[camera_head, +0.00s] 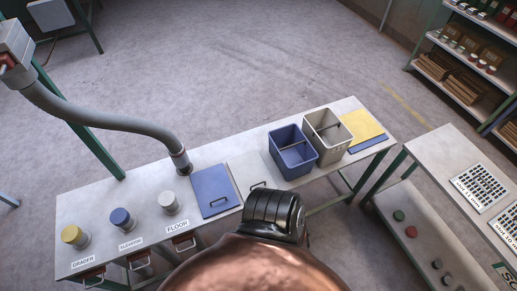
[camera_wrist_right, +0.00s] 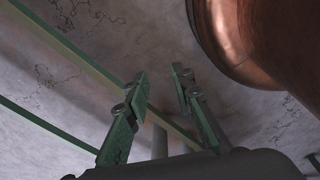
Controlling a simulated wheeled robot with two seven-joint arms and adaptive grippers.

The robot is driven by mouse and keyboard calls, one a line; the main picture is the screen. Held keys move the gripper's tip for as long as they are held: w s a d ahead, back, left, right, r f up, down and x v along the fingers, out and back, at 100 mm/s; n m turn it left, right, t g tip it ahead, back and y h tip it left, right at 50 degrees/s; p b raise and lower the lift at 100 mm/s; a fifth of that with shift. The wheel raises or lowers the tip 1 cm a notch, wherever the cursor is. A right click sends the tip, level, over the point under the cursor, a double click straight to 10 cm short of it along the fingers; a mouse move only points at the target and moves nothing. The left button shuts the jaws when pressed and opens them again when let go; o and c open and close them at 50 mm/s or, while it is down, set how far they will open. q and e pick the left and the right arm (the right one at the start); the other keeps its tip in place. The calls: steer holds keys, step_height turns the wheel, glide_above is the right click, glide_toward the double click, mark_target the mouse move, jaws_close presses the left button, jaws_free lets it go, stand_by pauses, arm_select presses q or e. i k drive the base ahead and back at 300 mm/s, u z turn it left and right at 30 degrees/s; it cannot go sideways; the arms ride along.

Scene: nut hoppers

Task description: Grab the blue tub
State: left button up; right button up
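The blue tub (camera_head: 292,152) is an open, rectangular bin with a bar across it. It stands upright on the right half of the long grey table, with a beige tub touching or close to its right side. My right gripper shows in the right wrist view (camera_wrist_right: 160,88). Its two fingers are apart with nothing between them, and it points at floor and green table legs, away from the blue tub. A black rounded part and a copper-coloured part of my own body show at the bottom of the head view. My left gripper is not in view.
The beige tub (camera_head: 327,136), a yellow panel (camera_head: 362,124), a blue lid (camera_head: 211,188) and a grey lid (camera_head: 248,172) share the table (camera_head: 95,203). Yellow, blue and white knobs stand left. A grey hose (camera_head: 110,122) reaches the table. Another table (camera_head: 440,160) stands right.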

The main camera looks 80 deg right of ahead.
mark_target(295, 157)
steer(key=i, duration=0.35)
steer(key=z, duration=0.85)
